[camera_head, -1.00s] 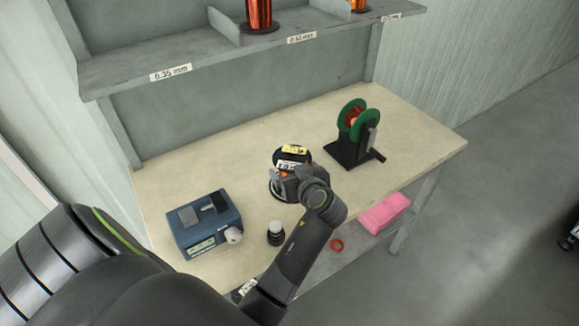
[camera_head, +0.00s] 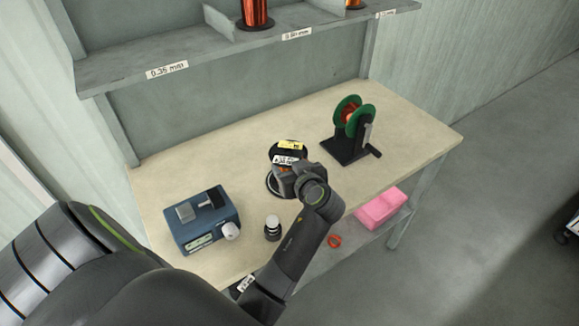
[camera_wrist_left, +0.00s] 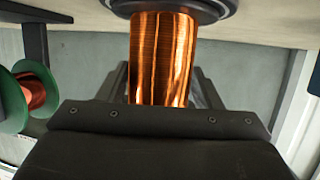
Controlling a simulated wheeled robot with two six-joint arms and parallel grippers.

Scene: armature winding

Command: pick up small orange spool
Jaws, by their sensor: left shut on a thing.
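The orange spool stands upright on the workbench, with a black top flange (camera_head: 274,154) bearing yellow and white labels and a dark base flange. My left gripper (camera_head: 285,179) is at its side in the head view and hides much of its winding. In the left wrist view the shiny orange winding (camera_wrist_left: 163,55) lies between the two dark fingers, which are shut on it. One dark flange (camera_wrist_left: 172,8) shows at the top edge there, against the beige bench top. The right gripper is not in view.
A blue device (camera_head: 207,220) and a small white-topped bottle (camera_head: 272,228) stand left of my forearm. A green-flanged reel on a black stand (camera_head: 350,147) is at the right. Larger copper spools (camera_head: 256,13) sit on the shelf above. A pink box (camera_head: 381,207) lies below the bench top.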

